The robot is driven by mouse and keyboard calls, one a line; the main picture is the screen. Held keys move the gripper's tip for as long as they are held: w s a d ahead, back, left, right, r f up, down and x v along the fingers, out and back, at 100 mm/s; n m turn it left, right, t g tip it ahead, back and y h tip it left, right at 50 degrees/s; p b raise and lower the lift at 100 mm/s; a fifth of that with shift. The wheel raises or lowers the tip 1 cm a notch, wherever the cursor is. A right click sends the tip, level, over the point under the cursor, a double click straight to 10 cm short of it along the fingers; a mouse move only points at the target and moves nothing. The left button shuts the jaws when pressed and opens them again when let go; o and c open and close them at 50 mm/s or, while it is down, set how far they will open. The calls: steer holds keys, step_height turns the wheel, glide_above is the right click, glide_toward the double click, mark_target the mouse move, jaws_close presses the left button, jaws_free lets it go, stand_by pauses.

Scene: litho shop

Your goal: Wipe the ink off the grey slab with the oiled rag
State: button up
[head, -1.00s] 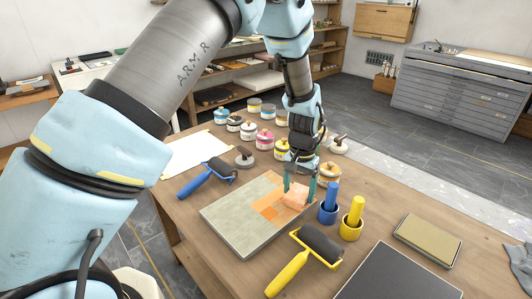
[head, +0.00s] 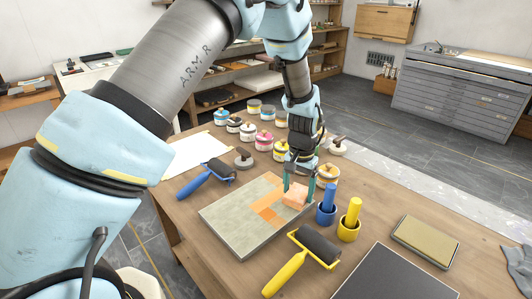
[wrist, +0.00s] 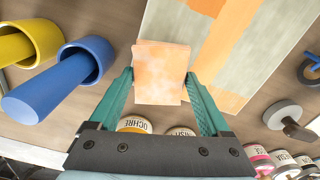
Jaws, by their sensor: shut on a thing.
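The grey slab (head: 228,218) lies flat on the wooden table in the middle of the head view. Orange ink (head: 266,210) marks a band across it, some patches paler than others; the band also shows in the wrist view (wrist: 226,55). My gripper (head: 299,187) is shut on a pale orange-stained rag (head: 295,197), a folded block that shows between the fingers in the wrist view (wrist: 161,75). The rag is at the slab's far right edge in the head view. I cannot tell whether it touches the slab.
A blue holder (head: 326,213) and a yellow holder (head: 348,229) stand close right of the slab. A yellow-handled roller (head: 318,246) lies in front, a blue-handled roller (head: 208,174) behind left. Several ink cans (head: 263,141) stand behind. A tan pad (head: 425,240) lies at right.

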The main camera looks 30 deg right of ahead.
mark_target(297, 192)
step_height(297, 192, up, 8)
steer(key=p, duration=0.4)
steer(key=shift+a, duration=0.1)
stand_by(0.9)
